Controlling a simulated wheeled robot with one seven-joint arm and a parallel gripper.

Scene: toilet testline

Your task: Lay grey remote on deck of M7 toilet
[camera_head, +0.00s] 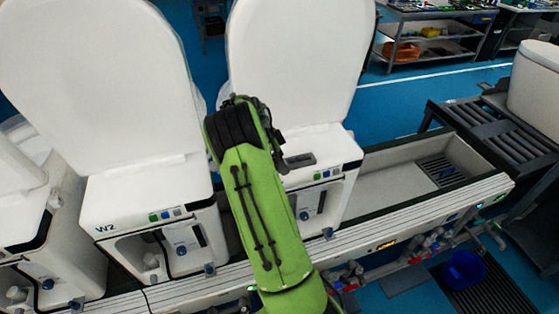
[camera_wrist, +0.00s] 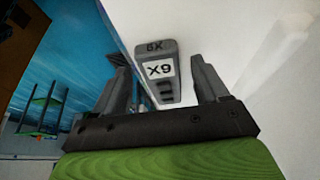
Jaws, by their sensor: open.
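The grey remote (camera_head: 300,160) lies on the white deck of the right-hand toilet (camera_head: 338,152), below its raised lid. In the head view my gripper (camera_head: 277,150) is just left of the remote, partly hidden by my green arm. No M7 mark is legible; my arm covers part of the right-hand toilet's front.
A toilet marked W2 (camera_head: 140,195) stands to the left with its lid (camera_head: 90,80) raised. The right-hand toilet's raised lid (camera_head: 300,60) stands close behind my gripper.

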